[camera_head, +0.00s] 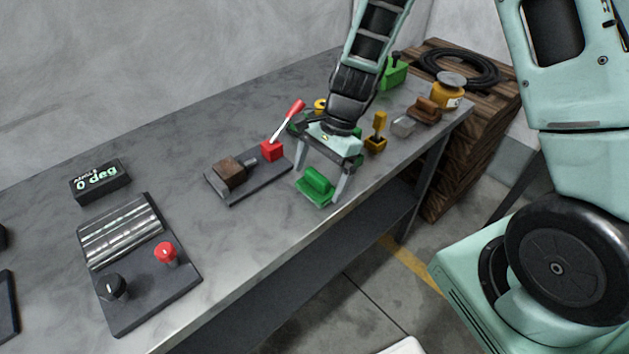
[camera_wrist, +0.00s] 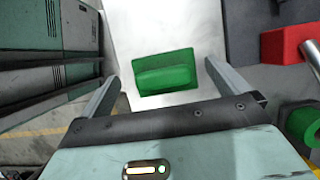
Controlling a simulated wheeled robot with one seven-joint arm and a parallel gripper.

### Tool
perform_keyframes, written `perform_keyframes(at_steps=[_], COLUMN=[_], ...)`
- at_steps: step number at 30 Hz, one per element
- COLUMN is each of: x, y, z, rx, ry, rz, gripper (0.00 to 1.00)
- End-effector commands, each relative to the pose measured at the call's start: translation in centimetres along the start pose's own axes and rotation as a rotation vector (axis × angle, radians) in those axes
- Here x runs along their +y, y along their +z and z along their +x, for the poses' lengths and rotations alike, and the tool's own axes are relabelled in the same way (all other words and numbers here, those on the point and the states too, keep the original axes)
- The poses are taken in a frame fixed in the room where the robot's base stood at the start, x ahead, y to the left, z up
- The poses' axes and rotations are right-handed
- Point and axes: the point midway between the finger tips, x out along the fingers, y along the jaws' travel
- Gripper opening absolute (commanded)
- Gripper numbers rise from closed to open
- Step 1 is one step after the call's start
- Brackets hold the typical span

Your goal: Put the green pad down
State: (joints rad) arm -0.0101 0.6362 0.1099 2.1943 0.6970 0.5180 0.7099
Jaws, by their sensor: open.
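The green pad (camera_head: 317,186) lies flat on the grey table near its front edge. It has a raised rounded grip along its top. In the wrist view the pad (camera_wrist: 165,72) sits between and just beyond my fingertips. My gripper (camera_head: 320,186) is open, pointing down, with one finger on each side of the pad. In the wrist view both fingers (camera_wrist: 162,78) stand apart from the pad, with gaps on either side. Nothing is held.
A dark base with a brown block (camera_head: 229,172) and a red block (camera_head: 271,151) with a red-handled lever stands left of my gripper. A yellow-handled piece (camera_head: 378,130) and a brown-handled piece (camera_head: 425,110) stand to the right. The table's front edge is close.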

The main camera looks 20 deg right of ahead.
Motion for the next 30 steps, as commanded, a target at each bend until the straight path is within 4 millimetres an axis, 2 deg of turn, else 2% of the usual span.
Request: perform_keyframes(at_steps=[3,9,15,17,18,20,23,24,27,30], x=[-0.2,-0.2,-0.2,0.0,0.3,1.1,4.0,5.5,9.5,13.0], y=[0.1,0.1,0.2,0.7,1.6,3.7,8.6,10.5,14.3,16.4], z=[-3.1,-7.0,-9.1,-9.4,-9.6,-9.7,-9.8,-9.8,-9.7,-9.7], rx=[0.002,0.002,0.001,0.004,0.008,0.023,0.062,0.083,0.138,0.191], ry=[-0.008,-0.009,-0.007,-0.003,0.003,0.019,0.067,0.091,0.158,0.224], rz=[-0.003,-0.001,-0.004,-0.034,-0.083,-0.212,-0.560,-0.728,-1.141,-1.493], gripper=[1.00,1.00,1.00,1.00,1.00,1.00,1.00,1.00,1.00,1.00])
